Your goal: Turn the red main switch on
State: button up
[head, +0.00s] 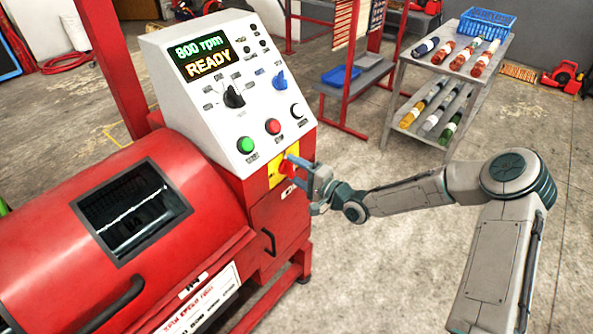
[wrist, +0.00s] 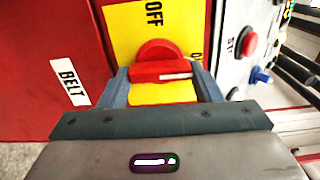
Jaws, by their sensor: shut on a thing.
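The red main switch (head: 287,167) sits on a yellow plate (head: 276,172) on the front of the red machine, below its control panel. In the wrist view the switch (wrist: 160,70) is a red knob with a red bar and a white mark; the bar lies across the picture. The plate (wrist: 122,27) reads OFF beside the knob, and part of another label shows at its right edge. My gripper (head: 300,170) reaches the switch from the right. In the wrist view my gripper (wrist: 163,82) has one finger at each end of the bar and is shut on it. The display (head: 204,56) reads "800 rpm READY".
The sloping control panel (head: 183,45) with several buttons and knobs is just above the switch. A door handle (head: 269,242) is below it. A grey cart (head: 437,75) with rolled rugs stands behind.

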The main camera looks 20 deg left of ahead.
jog(key=shift+f, duration=0.1)
jog(key=o, duration=1)
jog(key=v, duration=1.4)
jog(key=shift+b, duration=0.35)
jog(key=shift+a, duration=0.1)
